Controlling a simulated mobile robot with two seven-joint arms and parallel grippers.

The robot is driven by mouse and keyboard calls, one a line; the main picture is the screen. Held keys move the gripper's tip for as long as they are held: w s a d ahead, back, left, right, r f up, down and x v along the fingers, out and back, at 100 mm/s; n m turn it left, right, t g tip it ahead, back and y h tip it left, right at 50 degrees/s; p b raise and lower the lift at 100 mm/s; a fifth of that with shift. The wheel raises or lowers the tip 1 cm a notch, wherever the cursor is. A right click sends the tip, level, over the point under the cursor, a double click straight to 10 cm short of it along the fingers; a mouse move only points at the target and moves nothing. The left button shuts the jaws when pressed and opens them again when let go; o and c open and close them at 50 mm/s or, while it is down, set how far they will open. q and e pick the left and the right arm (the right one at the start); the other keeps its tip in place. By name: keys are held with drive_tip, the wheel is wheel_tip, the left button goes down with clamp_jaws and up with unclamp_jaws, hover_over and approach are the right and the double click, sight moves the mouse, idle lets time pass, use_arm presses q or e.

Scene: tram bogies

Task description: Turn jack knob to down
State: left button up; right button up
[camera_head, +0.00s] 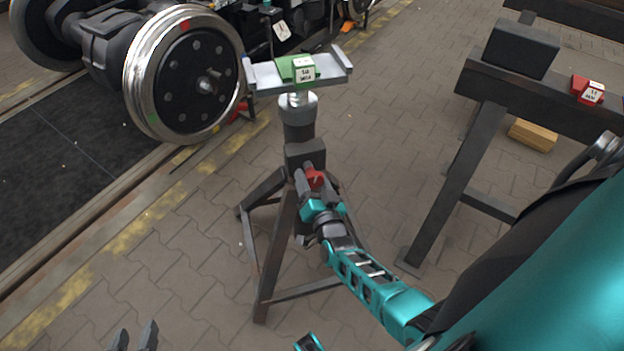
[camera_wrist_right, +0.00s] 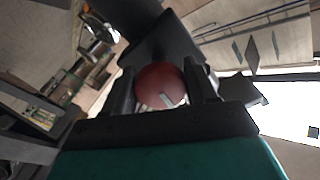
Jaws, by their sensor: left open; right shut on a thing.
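The jack (camera_head: 299,128) is a dark stand on splayed legs, with a grey cradle on top. Its red knob (camera_head: 316,179) sits on the side of the column and has a pale mark on its face. My right gripper (camera_head: 312,190) reaches up to the knob. In the right wrist view the red knob (camera_wrist_right: 160,85) lies between the two fingers of my right gripper (camera_wrist_right: 162,92), which is shut on it. The knob's pale mark is tilted there. My left gripper (camera_head: 134,338) is open and empty at the bottom left edge, well away from the jack.
A green block with a white label (camera_head: 303,70) lies on the cradle. A wheelset (camera_head: 187,75) stands on the rail to the left. A dark steel trestle (camera_head: 468,165) with a red labelled piece (camera_head: 588,91) is at the right. Paved floor (camera_head: 190,270) is clear left of the jack.

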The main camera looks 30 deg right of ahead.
use_arm(q)
drive_tip(key=shift+a, duration=0.15)
use_arm(e)
drive_tip(key=shift+n, duration=0.4)
drive_tip(key=o, duration=0.9)
use_arm(q)
drive_tip(key=shift+s, duration=0.1)
use_arm(e)
drive_tip(key=shift+o, duration=0.2)
drive_tip(key=shift+s, duration=0.15)
